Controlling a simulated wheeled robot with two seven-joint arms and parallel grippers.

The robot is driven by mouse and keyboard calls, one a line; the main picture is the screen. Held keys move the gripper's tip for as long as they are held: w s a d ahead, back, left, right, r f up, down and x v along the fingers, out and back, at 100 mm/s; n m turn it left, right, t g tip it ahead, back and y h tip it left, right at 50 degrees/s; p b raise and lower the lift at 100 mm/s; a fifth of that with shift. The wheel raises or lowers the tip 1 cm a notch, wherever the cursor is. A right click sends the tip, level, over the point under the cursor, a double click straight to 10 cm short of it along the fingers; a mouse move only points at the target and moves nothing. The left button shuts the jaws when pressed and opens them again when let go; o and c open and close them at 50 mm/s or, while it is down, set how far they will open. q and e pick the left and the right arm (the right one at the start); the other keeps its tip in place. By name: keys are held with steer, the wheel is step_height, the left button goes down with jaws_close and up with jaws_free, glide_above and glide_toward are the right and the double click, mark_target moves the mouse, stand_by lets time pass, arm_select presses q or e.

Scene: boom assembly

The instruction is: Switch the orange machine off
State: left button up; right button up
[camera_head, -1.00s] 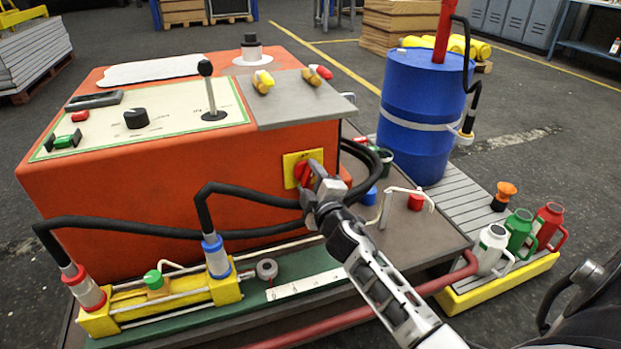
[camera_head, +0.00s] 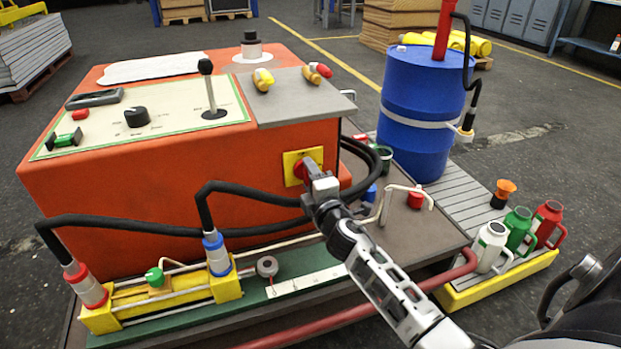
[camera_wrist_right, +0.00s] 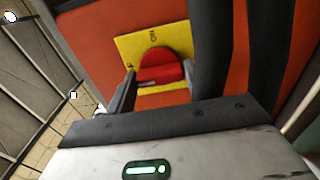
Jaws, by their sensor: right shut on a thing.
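The orange machine (camera_head: 130,190) stands at the left centre of the head view. On its right front face is a yellow plate (camera_head: 313,156) with a red rotary switch. In the right wrist view, the red switch (camera_wrist_right: 160,68) sits on the yellow plate (camera_wrist_right: 128,45) between my fingers. My right gripper (camera_head: 307,178) is at the plate and shut on the red switch; it hides most of the switch in the head view. My left gripper is not in view.
Black hoses (camera_head: 255,199) loop close around my right gripper. A bent pale rod (camera_head: 386,196) and small cans stand on the bench to the right. A blue drum (camera_head: 424,110) stands behind. A green-and-yellow cylinder assembly (camera_head: 165,290) lies in front of the machine.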

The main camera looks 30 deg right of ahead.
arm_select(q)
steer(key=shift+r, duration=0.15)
arm_select(e)
steer(key=o, duration=1)
steer(key=shift+s, duration=0.1)
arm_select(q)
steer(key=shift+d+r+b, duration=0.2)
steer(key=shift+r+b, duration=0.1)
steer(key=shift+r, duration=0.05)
arm_select(e)
steer(key=v, duration=1.5)
steer(key=shift+s, duration=0.4)
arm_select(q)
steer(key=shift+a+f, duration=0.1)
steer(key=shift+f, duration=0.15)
